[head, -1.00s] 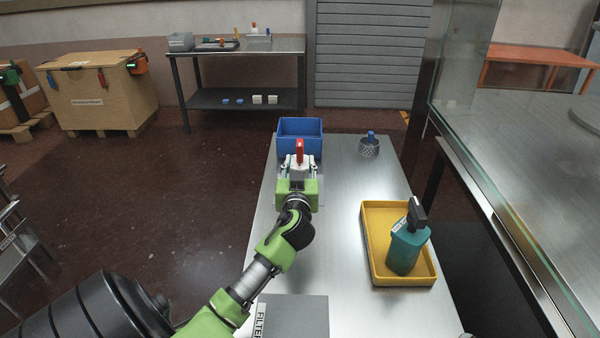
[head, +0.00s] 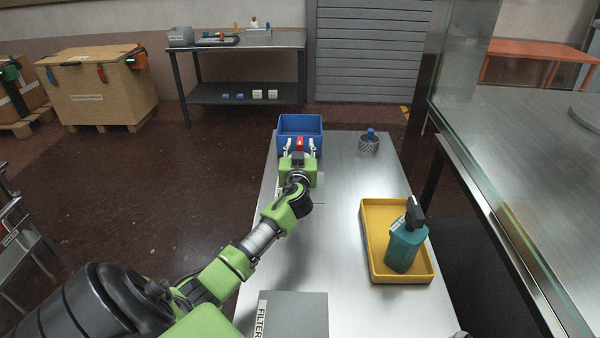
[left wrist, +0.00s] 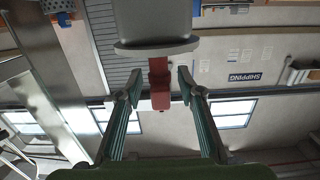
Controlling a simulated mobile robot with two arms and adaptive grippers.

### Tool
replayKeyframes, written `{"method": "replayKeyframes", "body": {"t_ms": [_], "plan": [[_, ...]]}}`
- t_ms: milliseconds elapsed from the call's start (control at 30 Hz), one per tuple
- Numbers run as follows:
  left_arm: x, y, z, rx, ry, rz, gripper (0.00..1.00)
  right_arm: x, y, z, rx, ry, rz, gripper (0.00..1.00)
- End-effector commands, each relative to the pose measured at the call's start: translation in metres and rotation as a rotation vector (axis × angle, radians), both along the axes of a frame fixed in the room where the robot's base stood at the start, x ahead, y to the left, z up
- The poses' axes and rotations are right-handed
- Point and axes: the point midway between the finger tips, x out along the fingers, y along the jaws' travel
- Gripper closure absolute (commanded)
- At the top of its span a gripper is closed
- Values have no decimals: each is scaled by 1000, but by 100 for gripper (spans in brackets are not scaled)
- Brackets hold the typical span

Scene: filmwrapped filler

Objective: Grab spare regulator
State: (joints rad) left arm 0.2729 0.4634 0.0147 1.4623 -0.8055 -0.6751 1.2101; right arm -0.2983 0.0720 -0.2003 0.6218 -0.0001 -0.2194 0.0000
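A red-topped part (head: 299,145) stands upright in front of the blue bin (head: 300,123). In the left wrist view it shows as a red stem (left wrist: 160,84) on a grey body (left wrist: 154,25). My left gripper (head: 300,147) is open, with one finger on each side of the red stem and visible gaps beside it. A teal bottle-shaped part (head: 404,250) with a black top leans in the yellow tray (head: 372,240). No label shows which part is the spare regulator. My right gripper is not in view.
A mesh cup (head: 369,147) with a blue-topped item (head: 371,133) stands at the back right of the steel table (head: 345,190). A grey box labelled FILTER (head: 298,315) is at the near edge. A glass panel (head: 470,140) rises to the right.

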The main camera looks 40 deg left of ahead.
Motion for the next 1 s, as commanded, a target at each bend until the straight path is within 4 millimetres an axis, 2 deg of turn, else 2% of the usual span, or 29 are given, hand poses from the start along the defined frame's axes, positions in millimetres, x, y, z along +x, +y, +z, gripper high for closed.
{"method": "replayKeyframes", "body": {"t_ms": [67,200,733,1000], "plan": [[0,0,0,0,0,0,65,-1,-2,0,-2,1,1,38],[0,0,0,0,0,0,99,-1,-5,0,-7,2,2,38],[0,0,7,2,-6,0,100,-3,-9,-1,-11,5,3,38],[0,0,30,3,-9,0,100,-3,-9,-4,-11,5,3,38]]}}
